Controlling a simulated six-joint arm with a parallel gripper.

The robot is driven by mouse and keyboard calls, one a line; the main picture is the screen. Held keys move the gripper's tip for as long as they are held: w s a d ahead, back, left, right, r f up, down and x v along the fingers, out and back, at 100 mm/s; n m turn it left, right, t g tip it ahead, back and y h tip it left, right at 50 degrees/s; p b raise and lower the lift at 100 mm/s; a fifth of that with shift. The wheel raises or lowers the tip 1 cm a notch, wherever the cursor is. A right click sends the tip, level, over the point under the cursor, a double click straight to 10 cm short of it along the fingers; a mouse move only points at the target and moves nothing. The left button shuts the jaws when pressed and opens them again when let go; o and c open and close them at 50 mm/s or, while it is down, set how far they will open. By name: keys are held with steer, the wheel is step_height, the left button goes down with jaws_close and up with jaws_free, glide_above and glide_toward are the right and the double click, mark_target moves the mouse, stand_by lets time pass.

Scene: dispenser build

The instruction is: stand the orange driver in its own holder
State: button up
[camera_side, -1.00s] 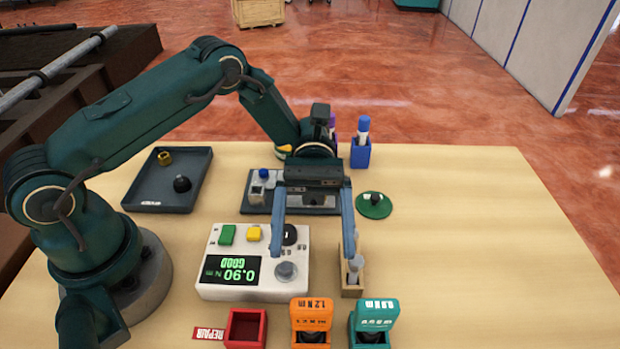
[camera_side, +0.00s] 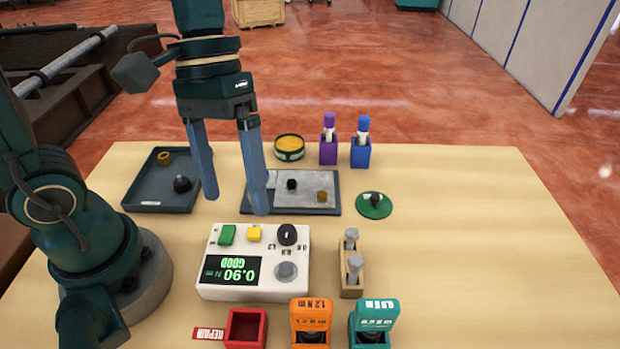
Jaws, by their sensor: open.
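An orange block labelled 1.2 N m (camera_side: 311,322) stands at the front edge of the table, with a dark area low on its front. I cannot tell whether it is only the holder or whether the orange driver stands in it. No separate orange driver shows elsewhere. A similar teal block (camera_side: 374,322) stands just right of it. My gripper (camera_side: 236,205) is open, fingers pointing down with nothing between them. It is above the table, between the grey tray and the dark mat, far behind and left of the orange block.
A white torque tester (camera_side: 216,291) reads 0.90 GOOD. A red bin (camera_side: 246,328) is front left. A wooden holder (camera_side: 352,291) has two grey-topped pieces. The grey tray (camera_side: 140,205) and dark mat (camera_side: 325,207) carry small parts. Purple (camera_side: 328,153) and blue (camera_side: 361,155) holders stand behind. The right side is clear.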

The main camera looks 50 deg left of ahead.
steer(key=a+r+m+t+y, duration=0.1)
steer(key=a+m+t+y, duration=0.1)
steer(key=a+t, duration=0.4)
steer(key=shift+s+r+m+t+y, duration=0.25)
steer(key=shift+r+m+t+y, duration=0.15)
steer(key=shift+t+y, duration=0.3)
steer(key=shift+a, duration=0.1)
stand_by(0.4)
